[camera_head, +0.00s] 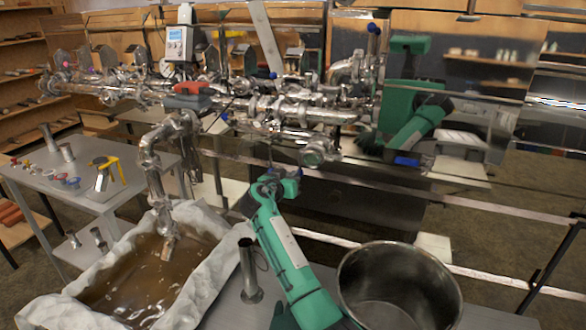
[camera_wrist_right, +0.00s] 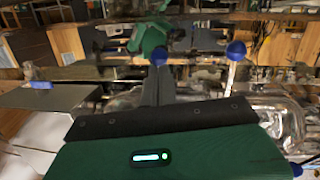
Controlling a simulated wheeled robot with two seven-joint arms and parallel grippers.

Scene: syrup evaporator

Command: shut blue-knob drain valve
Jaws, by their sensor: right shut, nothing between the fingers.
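A blue ball knob (camera_head: 374,28) stands on a stem above the pipes at the upper right of the head view. The right wrist view shows two blue knobs, one (camera_wrist_right: 160,56) at the tips of my right gripper and one (camera_wrist_right: 236,50) to its right on a pale stem. I cannot tell which belongs to the drain valve, nor whether the tips touch the nearer knob. My right gripper (camera_head: 368,141) is shut and empty, beside the right end of the pipework.
The shiny pipework (camera_head: 280,106) crosses the middle. A tub with a white liner (camera_head: 45,305) holds brown liquid at the lower left. A steel pot (camera_head: 400,285) stands at the lower right. A grey side table (camera_head: 45,185) carries small parts.

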